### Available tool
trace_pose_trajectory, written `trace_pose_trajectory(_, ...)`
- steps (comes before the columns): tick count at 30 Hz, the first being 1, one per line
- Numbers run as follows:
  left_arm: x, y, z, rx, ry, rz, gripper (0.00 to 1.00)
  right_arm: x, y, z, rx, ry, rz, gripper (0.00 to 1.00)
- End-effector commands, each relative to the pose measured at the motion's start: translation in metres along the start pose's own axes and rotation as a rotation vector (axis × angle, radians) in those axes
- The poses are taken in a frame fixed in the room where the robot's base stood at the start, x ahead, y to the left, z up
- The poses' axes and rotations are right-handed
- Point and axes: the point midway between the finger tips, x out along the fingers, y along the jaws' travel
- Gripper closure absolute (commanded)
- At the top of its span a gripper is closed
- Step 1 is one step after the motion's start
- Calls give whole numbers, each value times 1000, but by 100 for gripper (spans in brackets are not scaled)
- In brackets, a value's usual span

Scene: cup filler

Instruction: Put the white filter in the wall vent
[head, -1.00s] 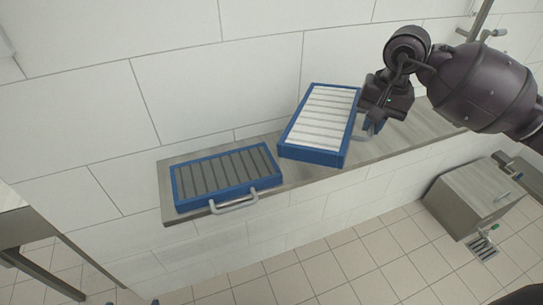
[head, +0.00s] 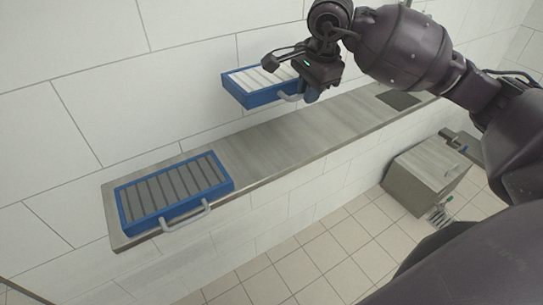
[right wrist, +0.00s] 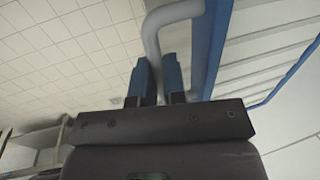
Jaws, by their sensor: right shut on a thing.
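The white filter (head: 258,98), a blue frame with white slats, is up in the air above the shelf, close in front of the tiled wall. My right gripper (head: 309,93) is shut on its grey handle at the filter's right side. In the right wrist view, the blue fingers (right wrist: 158,80) are at the grey handle (right wrist: 165,15), and the filter's blue edge and pale slats (right wrist: 265,45) show at right. The arm hides part of the filter's far right side. I see no wall vent in these frames. My left gripper is out of view.
A second blue-framed filter with dark grey slats (head: 175,190) lies on the left end of the long shelf (head: 290,135). The shelf's middle is bare, with a dark square patch (head: 398,100) toward its right end. A grey box-like unit (head: 425,175) stands lower at right.

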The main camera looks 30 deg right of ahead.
Motion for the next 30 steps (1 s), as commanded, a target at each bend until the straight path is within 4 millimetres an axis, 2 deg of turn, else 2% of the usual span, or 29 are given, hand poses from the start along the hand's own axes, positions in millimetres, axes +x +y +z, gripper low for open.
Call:
trace_pose_trajectory(19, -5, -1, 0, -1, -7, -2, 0, 128, 27, 0, -1, -3, 4, 100)
trace_pose_trajectory(24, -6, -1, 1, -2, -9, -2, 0, 147, 30, 0, -2, -2, 2, 100)
trace_pose_trajectory(30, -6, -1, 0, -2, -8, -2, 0, 157, 32, 0, -3, -2, 1, 100)
